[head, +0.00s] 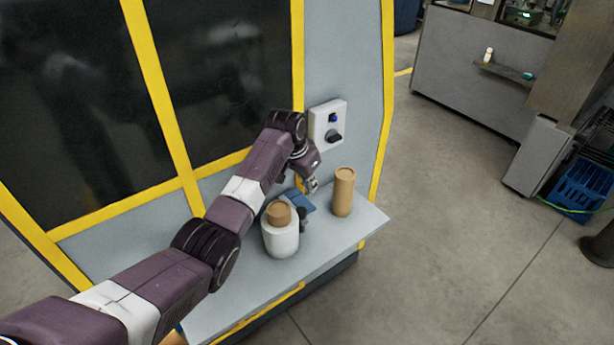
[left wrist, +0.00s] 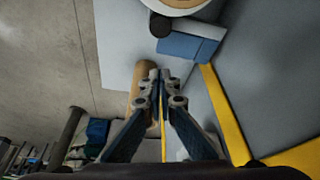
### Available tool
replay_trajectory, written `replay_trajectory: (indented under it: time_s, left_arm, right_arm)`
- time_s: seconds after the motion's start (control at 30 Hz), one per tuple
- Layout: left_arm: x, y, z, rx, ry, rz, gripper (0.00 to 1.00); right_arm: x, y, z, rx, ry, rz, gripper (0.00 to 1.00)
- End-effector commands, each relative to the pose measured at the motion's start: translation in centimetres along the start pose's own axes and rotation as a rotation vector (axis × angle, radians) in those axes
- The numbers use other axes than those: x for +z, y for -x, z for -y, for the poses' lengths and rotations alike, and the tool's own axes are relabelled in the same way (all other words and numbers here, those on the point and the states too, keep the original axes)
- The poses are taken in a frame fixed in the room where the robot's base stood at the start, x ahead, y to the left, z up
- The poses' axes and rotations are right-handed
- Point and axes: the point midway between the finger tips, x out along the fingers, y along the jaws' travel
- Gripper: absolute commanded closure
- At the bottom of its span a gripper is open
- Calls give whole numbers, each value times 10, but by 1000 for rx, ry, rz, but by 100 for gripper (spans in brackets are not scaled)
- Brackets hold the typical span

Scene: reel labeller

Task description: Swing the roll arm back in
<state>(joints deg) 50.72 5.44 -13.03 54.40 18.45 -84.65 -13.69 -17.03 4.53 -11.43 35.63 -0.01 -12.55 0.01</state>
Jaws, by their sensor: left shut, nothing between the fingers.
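A white roll (head: 281,237) with a brown core on top stands on the grey shelf (head: 235,290) of the machine; part of it shows at the top of the left wrist view (left wrist: 185,8). A blue block (head: 300,201) and a dark round piece (head: 304,219) sit beside it; I cannot tell which part is the roll arm. A brown cylinder (head: 343,193) stands upright to the right. My left gripper (head: 313,186) is shut and empty, above the shelf between the blue block and the brown cylinder. My right gripper is not in view.
Yellow frame posts (head: 383,100) edge the machine. The shelf's right end is bare, with open floor beyond.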

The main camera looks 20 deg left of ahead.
Motion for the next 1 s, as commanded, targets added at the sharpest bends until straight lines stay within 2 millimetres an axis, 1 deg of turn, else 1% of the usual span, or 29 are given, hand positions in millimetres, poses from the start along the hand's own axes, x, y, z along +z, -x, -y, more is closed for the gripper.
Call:
replay_trajectory:
  time_s: [0.03, 0.1, 0.17, 0.27, 0.4, 0.53, 1.0]
  left_arm:
    - [-1, 7, 1, -1, -1, -4, 100]
    - [0, 17, 1, 0, -1, -3, 100]
    - [0, 25, 0, 0, -1, -2, 100]
    - [-1, 37, 1, 0, 0, -3, 100]
    - [0, 46, 1, 0, 0, -1, 100]
    - [0, 49, 1, 0, 0, 0, 100]
    - [0, 48, 1, 1, -1, 0, 100]
  right_arm:
    - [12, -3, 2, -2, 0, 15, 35]
    - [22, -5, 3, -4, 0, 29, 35]
    - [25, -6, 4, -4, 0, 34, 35]
    - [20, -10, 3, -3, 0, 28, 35]
    - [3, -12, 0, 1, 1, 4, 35]
    - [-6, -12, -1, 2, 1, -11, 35]
    - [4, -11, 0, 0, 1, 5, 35]
